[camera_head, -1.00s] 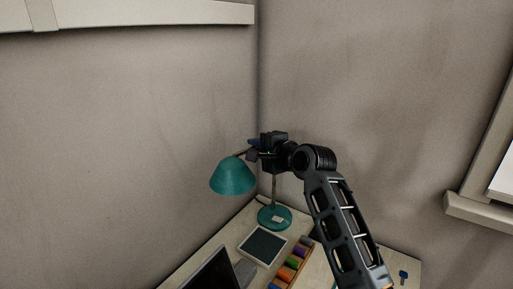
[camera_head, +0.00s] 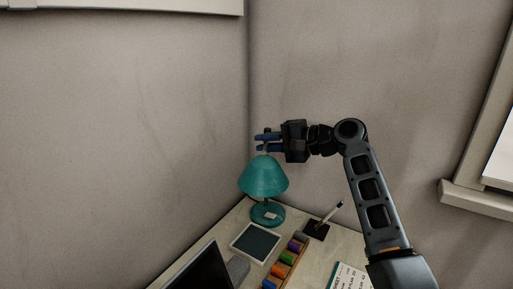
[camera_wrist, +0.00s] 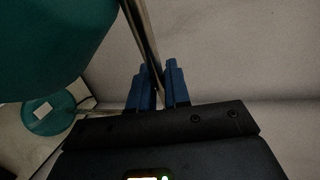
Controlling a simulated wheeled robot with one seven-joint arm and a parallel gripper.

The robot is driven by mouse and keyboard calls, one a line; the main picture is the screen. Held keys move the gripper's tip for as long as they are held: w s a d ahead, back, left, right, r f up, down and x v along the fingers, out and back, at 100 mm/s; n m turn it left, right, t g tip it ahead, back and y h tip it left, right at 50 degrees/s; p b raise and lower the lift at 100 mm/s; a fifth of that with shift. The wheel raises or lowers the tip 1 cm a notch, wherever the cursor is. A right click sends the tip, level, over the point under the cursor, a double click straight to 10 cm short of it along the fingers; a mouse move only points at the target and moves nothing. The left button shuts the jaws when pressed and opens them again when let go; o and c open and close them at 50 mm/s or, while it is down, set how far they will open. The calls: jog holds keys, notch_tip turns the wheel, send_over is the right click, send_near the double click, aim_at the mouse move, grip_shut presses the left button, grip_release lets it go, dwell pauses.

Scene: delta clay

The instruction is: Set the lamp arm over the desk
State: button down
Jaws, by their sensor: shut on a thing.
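The teal desk lamp stands at the back corner of the desk (camera_head: 345,246). Its shade (camera_head: 263,178) hangs above and slightly left of its round base (camera_head: 267,214) in the head view. My gripper (camera_head: 265,142) is just above the shade, reaching in from the right. In the wrist view, its blue fingers (camera_wrist: 158,84) are shut on the thin metal lamp arm (camera_wrist: 142,30). The shade (camera_wrist: 50,40) fills the upper left there, with the base (camera_wrist: 48,112) below it. The lamp's upright is mostly hidden behind the shade in the head view.
A tablet (camera_head: 255,243) lies in front of the lamp base. A row of coloured blocks (camera_head: 284,258), a dark pen holder (camera_head: 316,229) and a dark screen (camera_head: 207,270) are also on the desk. Walls close in behind and to the left.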

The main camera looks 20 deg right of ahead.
jog(key=shift+s+d+n+g+y+b, duration=0.25)
jog(key=shift+d+n+g+y+b, duration=0.25)
jog(key=shift+d+n+g+y, duration=0.45)
jog(key=shift+s+d+n+g+y+b, duration=0.25)
jog(key=shift+d+n+g+y+b, duration=0.3)
jog(key=shift+d+n+g, duration=0.45)
jog(key=shift+a, duration=0.1)
jog(key=c, duration=1.2)
grip_release()
jog(key=shift+o, duration=0.2)
jog(key=shift+a, duration=0.1)
